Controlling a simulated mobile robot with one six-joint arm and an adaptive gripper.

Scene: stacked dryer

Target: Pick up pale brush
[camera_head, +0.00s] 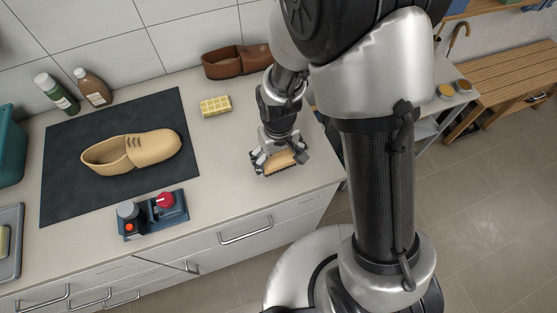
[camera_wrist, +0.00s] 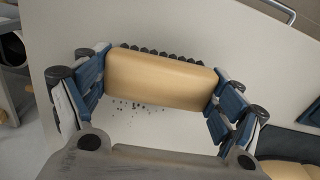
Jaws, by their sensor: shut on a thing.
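The pale brush (camera_wrist: 160,80) has a light tan wooden block with dark bristles along its far edge in the wrist view. It lies between the two blue-padded fingers of my gripper (camera_wrist: 165,92), which touch its two ends. In the head view the brush (camera_head: 279,162) is at the right end of the counter, partly hidden under my gripper (camera_head: 278,154). My gripper is shut on it. The brush is at or very close to the counter top; I cannot tell whether it touches. Small dark specks lie on the counter beside it in the wrist view.
A tan shoe (camera_head: 150,150) rests on a dark mat (camera_head: 70,195). Two bottles stand at the back left. Counter around the brush is clear.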

